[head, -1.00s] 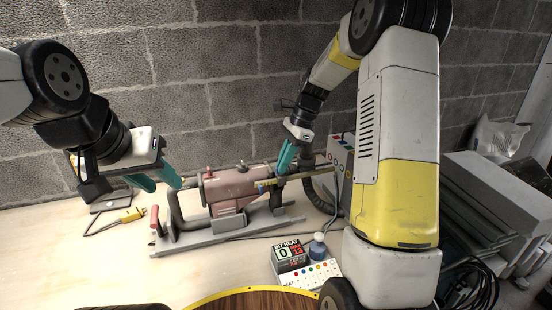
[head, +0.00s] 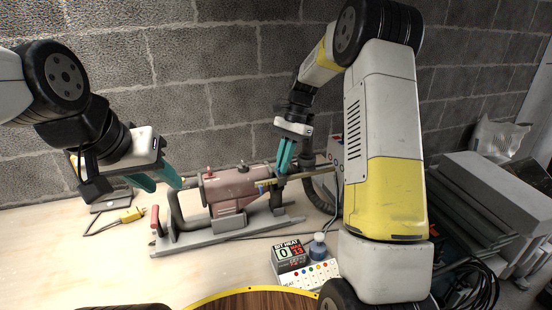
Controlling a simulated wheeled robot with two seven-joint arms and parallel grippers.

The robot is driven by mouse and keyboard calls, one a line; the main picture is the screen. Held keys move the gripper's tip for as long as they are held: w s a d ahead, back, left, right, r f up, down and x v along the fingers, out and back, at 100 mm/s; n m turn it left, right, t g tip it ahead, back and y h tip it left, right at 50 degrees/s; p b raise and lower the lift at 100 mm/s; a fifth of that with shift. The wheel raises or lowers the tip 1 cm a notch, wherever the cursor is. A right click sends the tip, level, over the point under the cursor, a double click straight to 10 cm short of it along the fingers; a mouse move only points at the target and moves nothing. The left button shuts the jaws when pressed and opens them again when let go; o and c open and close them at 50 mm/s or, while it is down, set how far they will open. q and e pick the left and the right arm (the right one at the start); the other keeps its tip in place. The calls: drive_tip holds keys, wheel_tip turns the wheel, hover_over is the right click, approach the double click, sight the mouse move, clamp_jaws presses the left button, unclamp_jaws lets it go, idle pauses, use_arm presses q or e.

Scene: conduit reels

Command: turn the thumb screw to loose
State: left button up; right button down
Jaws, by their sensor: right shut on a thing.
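The screw is small and mostly hidden by the fingertips. My left gripper (head: 164,185) is open and empty, left of the machine near its bent grey pipe (head: 177,210).
A yellow plug with a cable (head: 132,215) lies at the left. A grey box with a hose stands behind right. The front left bench is clear.

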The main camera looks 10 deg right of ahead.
drive_tip(key=n+h, duration=0.1)
drive_tip(key=n, duration=0.2)
drive_tip(key=n+g+h, duration=0.1)
drive_tip(key=n, duration=0.2)
drive_tip(key=shift+w+a, duration=0.15)
drive_tip(key=shift+a, duration=0.05)
drive_tip(key=n+h, duration=0.2)
drive_tip(key=n, duration=0.4)
drive_tip(key=shift+a, duration=0.15)
drive_tip(key=shift+h, duration=0.3)
drive_tip(key=c, duration=1.6)
unclamp_jaws()
drive_tip(key=shift+o, duration=0.2)
drive_tip(key=v, duration=0.7)
drive_tip(key=shift+w+r, duration=0.25)
drive_tip(key=shift+r, duration=0.1)
drive_tip(key=shift+r, duration=0.1)
